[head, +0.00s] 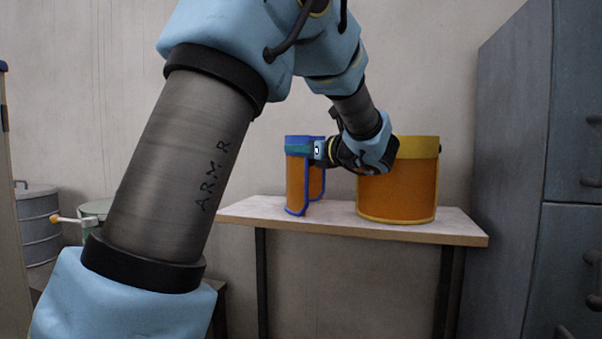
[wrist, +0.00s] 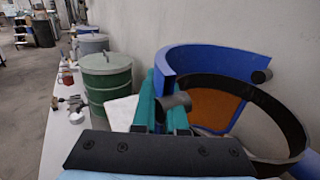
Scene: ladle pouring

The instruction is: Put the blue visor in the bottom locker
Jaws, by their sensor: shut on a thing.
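The blue visor (head: 296,180), an orange shield with blue edges, is upright at the left part of the table (head: 262,208). Whether its lower edge touches the tabletop, I cannot tell. My gripper (head: 302,149) reaches it from the right and is shut on its upper part. In the wrist view, the teal fingers of my gripper (wrist: 166,108) close near a grey knob at the side of the blue visor (wrist: 218,62). A grey locker cabinet (head: 513,150) stands at the right edge. Its lower door (head: 568,265) appears shut, cut off by the frame.
A yellow-edged orange visor (head: 398,192) stands on the table behind my gripper, close to it. A plain wall is behind the table. A grey drum (head: 38,225) stands at the far left. The wrist view shows a green lidded drum (wrist: 112,85).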

